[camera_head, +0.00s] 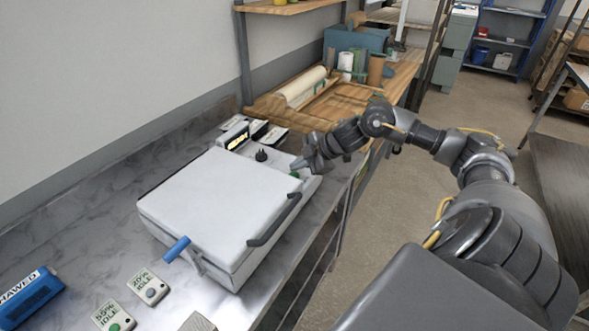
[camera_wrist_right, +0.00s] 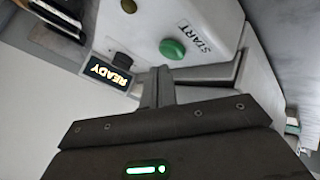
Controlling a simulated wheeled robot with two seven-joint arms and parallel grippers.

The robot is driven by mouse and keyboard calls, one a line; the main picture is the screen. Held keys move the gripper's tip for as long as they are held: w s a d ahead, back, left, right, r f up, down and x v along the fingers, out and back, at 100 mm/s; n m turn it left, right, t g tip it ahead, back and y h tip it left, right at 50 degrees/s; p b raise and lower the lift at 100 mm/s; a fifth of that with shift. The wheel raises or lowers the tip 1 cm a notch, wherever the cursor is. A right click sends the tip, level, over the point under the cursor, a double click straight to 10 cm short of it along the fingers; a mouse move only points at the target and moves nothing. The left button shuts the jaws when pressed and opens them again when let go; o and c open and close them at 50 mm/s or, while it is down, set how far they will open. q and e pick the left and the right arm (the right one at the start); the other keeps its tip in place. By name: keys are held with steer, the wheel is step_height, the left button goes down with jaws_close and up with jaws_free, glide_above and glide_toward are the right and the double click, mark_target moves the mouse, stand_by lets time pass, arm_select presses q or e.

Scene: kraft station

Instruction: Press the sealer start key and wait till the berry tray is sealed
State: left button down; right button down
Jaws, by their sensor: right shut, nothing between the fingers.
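The white sealer (camera_head: 205,205) stands on the metal bench with its lid down. The berry tray does not show in either view. The green start key (camera_wrist_right: 172,48), beside the word START, sits on the sealer's panel; part of it shows in the head view (camera_head: 294,174). The sealer's display (camera_wrist_right: 110,74) reads READY. My right gripper (camera_head: 298,164) is shut and empty, its fingertips close by the start key. In the right wrist view my fingertips (camera_wrist_right: 160,72) appear just below the key, apart from it in the picture. My left gripper is out of view.
A black knob (camera_head: 261,155) stands on the panel. A dark handle (camera_head: 275,220) and a blue-gripped lever (camera_head: 177,249) are on the sealer's front. Two IDLE-labelled boxes (camera_head: 148,287) and a blue box (camera_head: 28,298) lie at the lower left. A wooden worktop (camera_head: 400,80) lies behind.

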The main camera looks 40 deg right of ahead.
mark_target(299, 176)
steer(key=shift+f, duration=0.35)
steer(key=shift+f+b, duration=0.3)
steer(key=shift+f, duration=0.2)
stand_by(0.6)
stand_by(0.3)
steer(key=shift+r+p, duration=0.9)
step_height(299, 176, up, 5)
steer(key=p, duration=0.5)
steer(key=shift+s, duration=0.1)
stand_by(0.6)
